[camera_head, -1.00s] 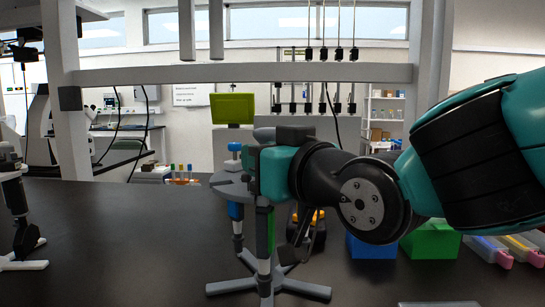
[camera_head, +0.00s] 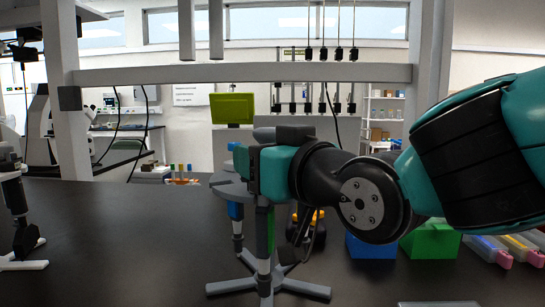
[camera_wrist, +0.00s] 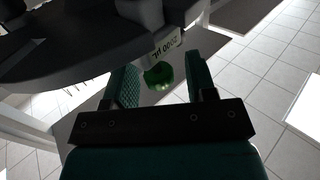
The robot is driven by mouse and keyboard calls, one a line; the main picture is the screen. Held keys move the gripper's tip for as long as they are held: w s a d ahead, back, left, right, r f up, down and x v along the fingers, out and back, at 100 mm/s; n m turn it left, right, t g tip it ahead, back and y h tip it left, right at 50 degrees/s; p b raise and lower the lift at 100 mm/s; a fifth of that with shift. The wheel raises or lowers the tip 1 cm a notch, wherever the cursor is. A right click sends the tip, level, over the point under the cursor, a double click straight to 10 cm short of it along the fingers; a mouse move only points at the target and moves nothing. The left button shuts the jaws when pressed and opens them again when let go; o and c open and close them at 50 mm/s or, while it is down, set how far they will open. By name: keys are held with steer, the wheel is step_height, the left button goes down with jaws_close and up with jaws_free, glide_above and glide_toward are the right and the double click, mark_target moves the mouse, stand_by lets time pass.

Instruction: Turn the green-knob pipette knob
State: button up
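The pipette's green knob (camera_wrist: 158,75) shows in the wrist view, below a white volume label (camera_wrist: 166,43). My gripper (camera_wrist: 162,85) is open, with one green-padded finger on each side of the knob and visible gaps between. In the head view the green-marked pipette (camera_head: 264,232) hangs on a round grey stand (camera_head: 228,187); its top is hidden behind my gripper (camera_head: 250,165). A blue-marked pipette (camera_head: 236,211) hangs to its left, its top partly covered by my gripper.
The stand's splayed feet rest on the dark bench (camera_head: 130,230). A blue box (camera_head: 370,247), a green box (camera_head: 431,240) and several pipette-like items (camera_head: 510,250) lie to the right. Another stand (camera_head: 20,220) is at the far left. The bench between the stands is clear.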

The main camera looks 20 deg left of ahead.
stand_by(0.3)
steer(key=p+v, duration=0.2)
steer(key=v, duration=1.5)
steer(key=shift+d+p, duration=0.15)
steer(key=shift+p, duration=0.2)
steer(key=shift+s, duration=0.1)
